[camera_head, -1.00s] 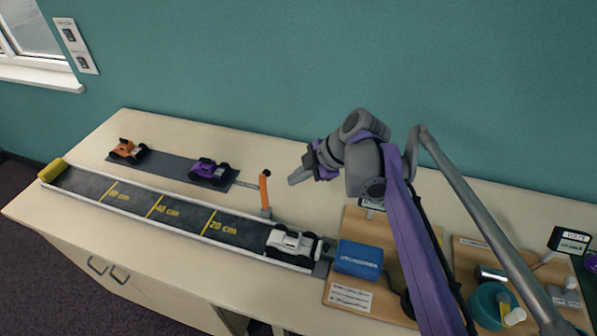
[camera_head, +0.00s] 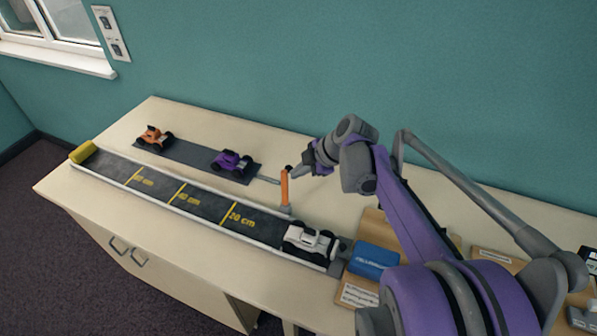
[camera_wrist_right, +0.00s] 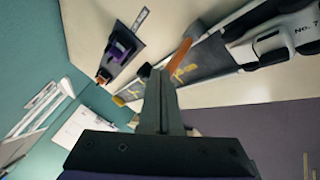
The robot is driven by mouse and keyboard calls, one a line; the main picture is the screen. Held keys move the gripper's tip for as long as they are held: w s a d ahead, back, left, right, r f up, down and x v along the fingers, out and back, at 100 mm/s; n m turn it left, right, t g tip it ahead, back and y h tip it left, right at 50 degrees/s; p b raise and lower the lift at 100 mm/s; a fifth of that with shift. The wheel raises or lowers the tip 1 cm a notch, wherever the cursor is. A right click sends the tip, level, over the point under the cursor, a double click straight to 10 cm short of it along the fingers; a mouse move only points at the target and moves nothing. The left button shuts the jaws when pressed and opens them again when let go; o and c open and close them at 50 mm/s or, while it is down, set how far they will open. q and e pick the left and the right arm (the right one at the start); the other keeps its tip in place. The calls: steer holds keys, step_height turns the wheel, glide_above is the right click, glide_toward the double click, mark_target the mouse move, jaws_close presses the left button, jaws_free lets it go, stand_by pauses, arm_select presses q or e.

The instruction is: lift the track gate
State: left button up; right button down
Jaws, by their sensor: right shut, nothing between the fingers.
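The track gate (camera_head: 285,188) is an orange bar with a dark knob at its top. It stands upright at the far side of the track (camera_head: 205,207), just left of the white car (camera_head: 309,242). My right gripper (camera_head: 298,172) is shut and empty, its tips close to the right of the gate's upper end. Whether they touch it I cannot tell. In the right wrist view the orange gate (camera_wrist_right: 182,58) shows just beyond and right of the shut fingers (camera_wrist_right: 155,75); its lower part is partly hidden. My left gripper is not in view.
An orange car (camera_head: 154,137) and a purple car (camera_head: 231,161) stand on a dark strip behind the track. A blue box (camera_head: 373,260) on a wooden board stands right of the track. The bench behind the gate is clear.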

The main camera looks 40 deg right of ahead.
steer(key=shift+w+d+f+m+g+y, duration=0.1)
steer(key=shift+w+d+y, duration=0.1)
steer(key=shift+d, duration=0.15)
steer(key=shift+w+d+m+g+y, duration=0.1)
steer(key=shift+d+y, duration=0.1)
steer(key=shift+d, duration=0.1)
steer(key=shift+w+d+f+m+g+y, duration=0.1)
steer(key=shift+w+d+y, duration=0.1)
steer(key=shift+d, duration=0.15)
steer(key=shift+a, duration=0.1)
